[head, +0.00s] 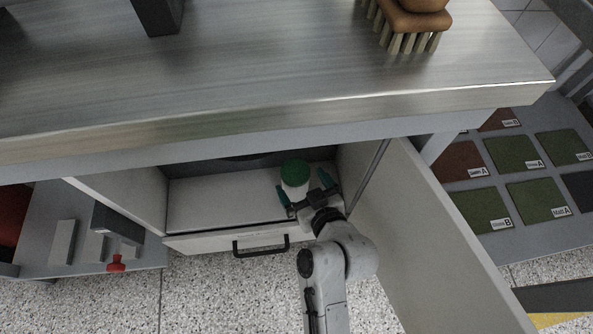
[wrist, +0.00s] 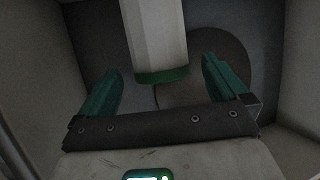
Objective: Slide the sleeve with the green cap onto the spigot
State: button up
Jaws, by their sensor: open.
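The white sleeve with the green cap (head: 295,172) stands in the open cabinet below the worktop, its green top facing up in the head view. In the wrist view its white body (wrist: 155,35) comes down from the top edge and ends in a green band. My gripper (head: 304,186) is open, its green fingers on either side of the sleeve. In the wrist view, my gripper (wrist: 161,68) shows clear gaps between both fingers and the sleeve, so it does not hold it. I cannot make out the spigot in either view.
The steel worktop (head: 250,85) overhangs the cabinet. An open door (head: 435,235) stands right of my arm, and the cabinet's left wall (head: 125,205) is close by. A drawer with a black handle (head: 260,247) is below. A dark round disc (wrist: 225,62) lies behind the sleeve.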

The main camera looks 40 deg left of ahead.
jog(key=p+v, duration=0.1)
jog(key=v, duration=0.4)
jog(key=shift+s+d+r, duration=0.1)
jog(key=shift+s+d, duration=0.05)
jog(key=shift+d, duration=0.05)
jog(key=shift+s, duration=0.1)
dwell(0.4)
